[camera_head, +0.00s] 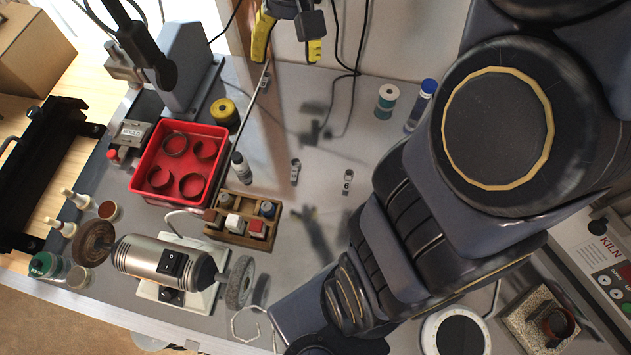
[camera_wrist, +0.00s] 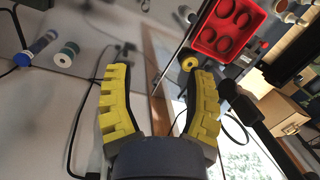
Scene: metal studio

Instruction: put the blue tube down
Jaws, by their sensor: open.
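A tube with a bright blue top (camera_head: 428,88) and a darker, greyish body stands on the grey bench (camera_head: 330,140), at the upper right, beside my arm. It also shows as a blue cylinder in the wrist view (camera_wrist: 36,48), at the upper left. My gripper (camera_head: 288,44) is at the top of the head view, to the left of the tube and well apart from it. Its yellow fingers are spread in the wrist view (camera_wrist: 160,80), with nothing between them.
A green-and-white spool (camera_head: 387,100) stands left of the tube. A red tray (camera_head: 205,127), yellow roll (camera_head: 224,112), wooden rack (camera_head: 243,215) and bench grinder (camera_head: 150,258) fill the left. Dark cables run along the back.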

